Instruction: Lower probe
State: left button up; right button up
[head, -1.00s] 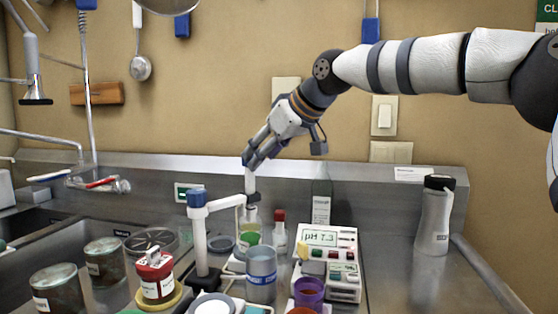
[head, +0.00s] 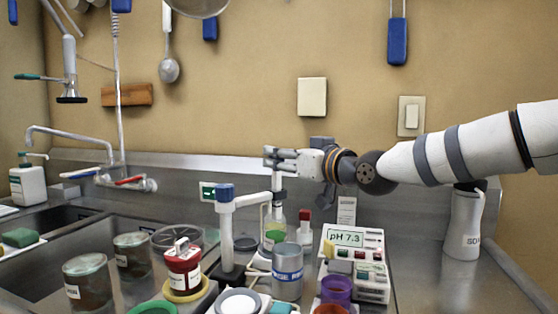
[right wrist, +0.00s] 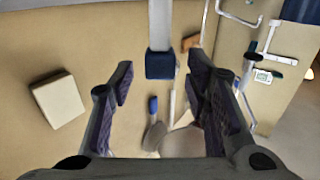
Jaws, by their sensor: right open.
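The white probe (head: 277,183) stands upright, held by the side arm of a stand (head: 227,235) with a white post and blue cap. Below it is a small glass vessel with green liquid (head: 274,235). My right gripper (head: 268,156) lies nearly level at the probe's top end, fingers pointing left. I cannot tell whether the fingers are around the probe or in front of it. In the right wrist view the right gripper (right wrist: 163,85) is open; a white shaft with a dark blue end shows between its fingers. My left gripper is not in view.
The pH meter (head: 354,258) reads 7.3.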

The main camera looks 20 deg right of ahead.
aim_at(277, 186)
jog(key=shift+w+a, duration=0.15)
jog(key=shift+w, duration=0.4)
jog(key=shift+w+a+r, duration=0.1)
jog(key=shift+r, duration=0.1)
grip_shut()
jog(key=shift+f, duration=1.55)
grip_release()
